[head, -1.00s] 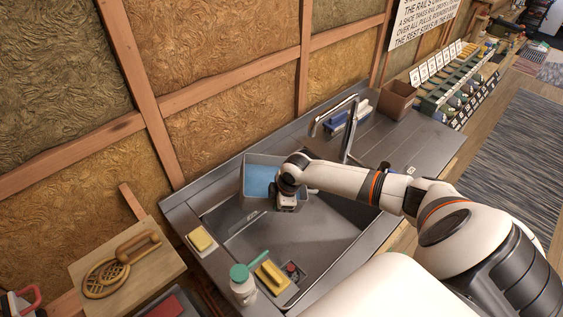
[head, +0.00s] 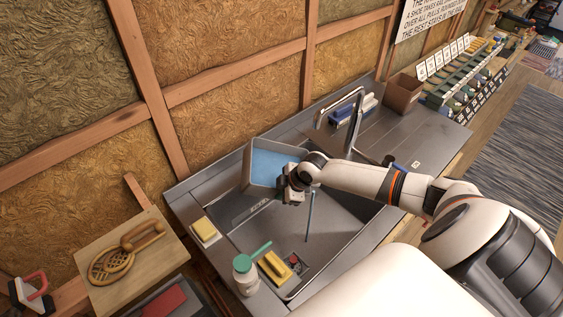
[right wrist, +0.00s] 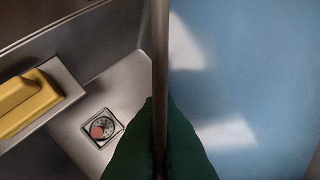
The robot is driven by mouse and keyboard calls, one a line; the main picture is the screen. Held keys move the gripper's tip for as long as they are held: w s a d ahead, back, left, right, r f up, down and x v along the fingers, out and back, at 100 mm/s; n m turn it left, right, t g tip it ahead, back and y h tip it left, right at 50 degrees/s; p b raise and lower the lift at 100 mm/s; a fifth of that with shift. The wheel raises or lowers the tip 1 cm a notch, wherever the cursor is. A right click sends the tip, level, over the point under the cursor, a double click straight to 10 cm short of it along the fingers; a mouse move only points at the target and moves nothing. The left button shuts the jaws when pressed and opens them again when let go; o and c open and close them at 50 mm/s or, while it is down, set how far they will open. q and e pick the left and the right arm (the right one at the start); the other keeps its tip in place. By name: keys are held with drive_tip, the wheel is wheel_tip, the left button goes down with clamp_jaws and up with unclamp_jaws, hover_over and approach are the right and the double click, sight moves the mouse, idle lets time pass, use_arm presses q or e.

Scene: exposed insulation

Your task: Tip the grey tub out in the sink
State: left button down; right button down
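The grey tub (head: 247,169) is held over the sink (head: 335,212), tilted, with blue water (head: 272,165) inside. My right gripper (head: 288,186) is shut on the tub's rim at its near right side. A thin blue streak (head: 310,215), which looks like pouring water, drops from beside the gripper to the sink floor. In the right wrist view, the tub's rim (right wrist: 160,60) runs upright between dark green finger pads (right wrist: 160,140), with blue water (right wrist: 250,80) to its right. The drain (right wrist: 103,127) shows at left with something reddish in it. My left gripper is not in view.
A faucet (head: 350,115) arches behind the sink. A brown box (head: 403,92) and blue items (head: 345,113) sit at the back.

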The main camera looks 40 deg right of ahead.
drive_tip(key=shift+w+r, duration=0.1)
drive_tip(key=shift+r+t, duration=0.15)
drive_tip(key=shift+t, duration=0.25)
drive_tip(key=shift+r+t+y+b, duration=0.1)
drive_tip(key=shift+t+y+b, duration=0.4)
drive_tip(key=shift+t+b, duration=0.3)
drive_tip(key=shift+t+b, duration=0.3)
drive_tip(key=shift+b, duration=0.25)
drive_tip(key=shift+t+y+b, duration=0.3)
drive_tip(key=shift+t+b, duration=0.1)
drive_tip(key=shift+b, duration=0.25)
drive_tip(key=shift+f+t+y+b, duration=0.15)
drive_tip(key=shift+t+y+b, duration=0.5)
drive_tip(key=shift+b, duration=1.4)
drive_tip(key=shift+f+t+y+b, duration=0.15)
drive_tip(key=shift+t+b, duration=1)
drive_tip(key=shift+b, duration=0.9)
drive_tip(key=shift+s+d+f+t+y+b, duration=0.1)
drive_tip(key=shift+s+f+t+y+b, duration=0.15)
drive_tip(key=shift+t+b, duration=0.45)
drive_tip(key=shift+s+f+t+y+b, duration=0.1)
drive_tip(key=shift+t+y+b, duration=0.25)
drive_tip(key=shift+b, duration=0.6)
